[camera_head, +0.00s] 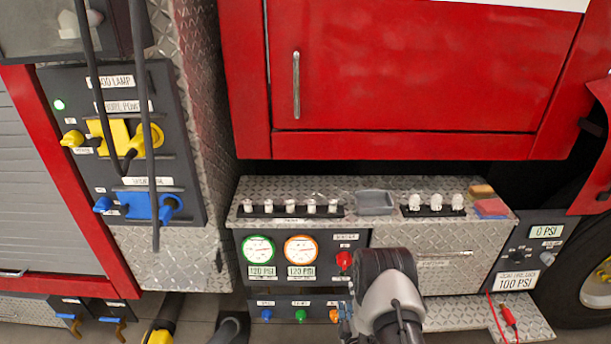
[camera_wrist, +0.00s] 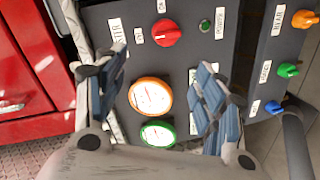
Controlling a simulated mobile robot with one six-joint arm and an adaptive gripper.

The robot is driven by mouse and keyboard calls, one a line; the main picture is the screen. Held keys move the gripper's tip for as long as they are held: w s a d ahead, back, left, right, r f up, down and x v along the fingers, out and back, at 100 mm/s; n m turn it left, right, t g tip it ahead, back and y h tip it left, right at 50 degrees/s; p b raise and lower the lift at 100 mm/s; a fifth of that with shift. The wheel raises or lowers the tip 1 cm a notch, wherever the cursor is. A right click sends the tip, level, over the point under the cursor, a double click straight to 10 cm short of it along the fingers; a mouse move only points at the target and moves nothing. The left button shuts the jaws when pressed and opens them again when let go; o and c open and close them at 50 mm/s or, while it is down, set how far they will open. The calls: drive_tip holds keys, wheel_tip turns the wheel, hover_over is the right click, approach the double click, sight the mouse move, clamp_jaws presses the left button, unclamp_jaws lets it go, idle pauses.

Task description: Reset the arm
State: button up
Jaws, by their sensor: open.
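My gripper (camera_wrist: 161,62) is open and empty in the wrist view. Its two blue-grey padded fingers stand apart, with the dark control panel (camera_wrist: 185,50) between and beyond them. In the head view my arm covers the lower right of that panel (camera_head: 240,285), and only part of the gripper (camera_head: 346,315) shows.
An orange-rimmed gauge (camera_head: 301,250) and a green-rimmed gauge (camera_head: 259,250) are on the panel. Below are blue, green and orange valves (camera_head: 300,315). A diamond-plate ledge (camera_head: 350,185) juts out above, holding bulbs and a grey tray (camera_head: 375,202). Hanging cables (camera_head: 150,150) are at left.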

drive_tip(key=w+r+m+g, duration=0.25)
drive_tip(key=w+r, duration=0.35)
drive_tip(key=r, duration=0.7)
drive_tip(key=s+r+m+g, duration=0.2)
drive_tip(key=s+r, duration=0.1)
drive_tip(key=r, duration=0.4)
drive_tip(key=s+r+m+g, duration=0.1)
drive_tip(key=s+r+m, duration=0.25)
drive_tip(key=r, duration=0.45)
drive_tip(key=s+r+m+g, duration=0.2)
drive_tip(key=s+r, duration=0.1)
drive_tip(key=s, duration=0.8)
drive_tip(key=s+r+m+g, duration=0.2)
drive_tip(key=s+r, duration=0.1)
drive_tip(key=s, duration=0.8)
drive_tip(key=s+r+m+g, duration=0.1)
drive_tip(key=s+r, duration=0.3)
drive_tip(key=s, duration=0.7)
drive_tip(key=shift+s+d+m+g, duration=0.25)
drive_tip(key=shift+m+g, duration=0.15)
drive_tip(key=shift+g, duration=0.05)
drive_tip(key=shift+c, duration=0.3)
